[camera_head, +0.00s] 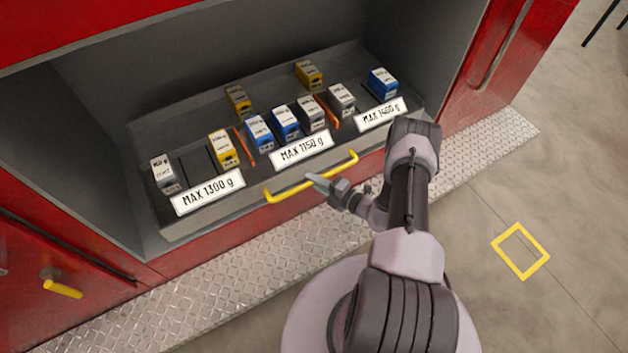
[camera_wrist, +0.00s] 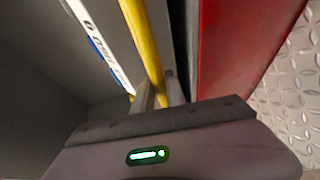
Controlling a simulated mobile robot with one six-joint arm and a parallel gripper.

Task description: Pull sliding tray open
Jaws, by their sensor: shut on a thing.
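The grey sliding tray (camera_head: 237,204) sits inside the red cabinet's open bay, with its front face near the bay's lower edge. A yellow bar handle (camera_head: 284,196) runs along the tray's front; it also crosses the wrist view (camera_wrist: 143,45). My gripper (camera_head: 312,179) is at the middle of the handle in the head view. In the wrist view my gripper's fingers (camera_wrist: 160,92) are on either side of the yellow bar, shut on it. The exact contact at the fingertips is partly hidden.
The tray carries several small boxes in blue, yellow and grey, with labels MAX 1300 g (camera_head: 208,192), MAX 1150 g (camera_head: 301,150) and MAX 1600 g (camera_head: 381,114). A diamond-plate step (camera_head: 228,288) lies in front. A yellow square (camera_head: 520,251) marks the clear floor at right.

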